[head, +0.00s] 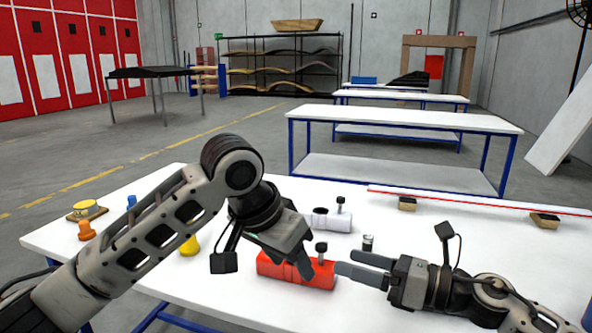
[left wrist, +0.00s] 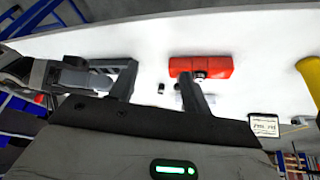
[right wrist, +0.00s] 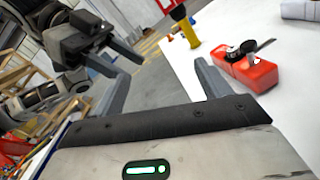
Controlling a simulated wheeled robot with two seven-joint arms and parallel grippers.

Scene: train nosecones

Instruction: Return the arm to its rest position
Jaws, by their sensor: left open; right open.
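My left gripper (head: 300,258) is above the table in the head view, its jaws angled down in front of the red block (head: 320,275) and partly covering it. In the left wrist view its fingers (left wrist: 158,80) are apart with nothing held. The red block (left wrist: 200,66) lies beyond them, on the white table. My right gripper (head: 347,262) points left just to the right of the red block in the head view. In the right wrist view its fingers (right wrist: 158,75) are apart and empty, and the red block (right wrist: 250,72) with its black knob lies beyond the right finger.
A white block (head: 330,224) with a black knob and a small metal cylinder (head: 368,242) stand behind. Orange (head: 86,231) and yellow (head: 188,246) pieces are at the left. A long red-edged bar (head: 480,201) lies at the back right. The white table (head: 130,215) has clear areas around these.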

